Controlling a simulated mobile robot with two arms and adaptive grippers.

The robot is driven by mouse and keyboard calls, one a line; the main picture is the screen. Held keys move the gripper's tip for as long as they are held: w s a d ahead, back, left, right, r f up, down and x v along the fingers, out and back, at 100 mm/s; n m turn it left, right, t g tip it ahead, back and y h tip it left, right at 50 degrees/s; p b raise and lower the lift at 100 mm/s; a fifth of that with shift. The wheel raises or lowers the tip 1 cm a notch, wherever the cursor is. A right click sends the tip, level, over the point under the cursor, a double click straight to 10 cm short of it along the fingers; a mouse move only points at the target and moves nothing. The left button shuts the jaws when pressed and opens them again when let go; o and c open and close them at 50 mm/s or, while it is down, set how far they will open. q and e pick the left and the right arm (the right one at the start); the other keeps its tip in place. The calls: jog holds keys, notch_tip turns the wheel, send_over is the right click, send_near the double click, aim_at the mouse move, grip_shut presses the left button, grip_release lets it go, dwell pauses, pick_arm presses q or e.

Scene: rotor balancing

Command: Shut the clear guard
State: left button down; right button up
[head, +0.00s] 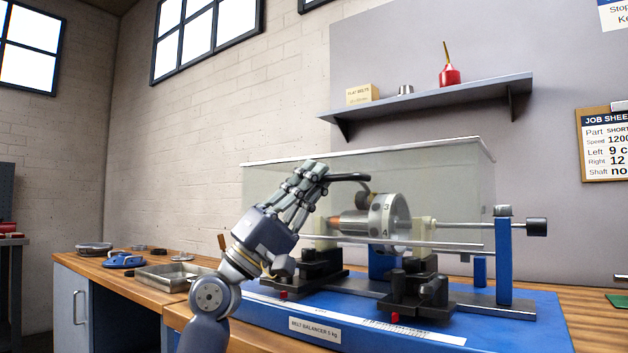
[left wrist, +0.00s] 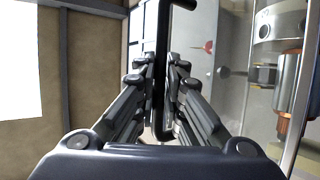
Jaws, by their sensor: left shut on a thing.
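The clear guard (head: 440,157) is a see-through cover with a pale top edge, standing over and around the rotor (head: 383,218) of the belt balancer in the head view. I cannot tell how far its lower edge is from its closed position. A black bar handle (head: 349,177) is at the front of it. My left gripper (head: 320,172) is shut on this handle. In the left wrist view the handle (left wrist: 163,65) runs between the two fingers (left wrist: 163,85). The fingers hide part of the handle. My right gripper is not in view.
The blue machine base (head: 465,325) sits on the wooden bench. Black supports (head: 415,290) and a blue post (head: 504,262) stand on it. A metal tray (head: 175,276) and a blue tool (head: 122,260) lie at the left. A wall shelf (head: 430,97) is above.

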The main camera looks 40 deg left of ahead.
pick_arm(q)
jog(key=shift+d+f, duration=0.25)
jog(key=shift+f, duration=0.05)
jog(key=c, duration=1.7)
grip_release()
jog(key=shift+a, duration=0.2)
jog(key=shift+s, duration=0.1)
jog(key=shift+r, duration=0.1)
jog(key=v, duration=1.2)
jog(key=shift+a, duration=0.1)
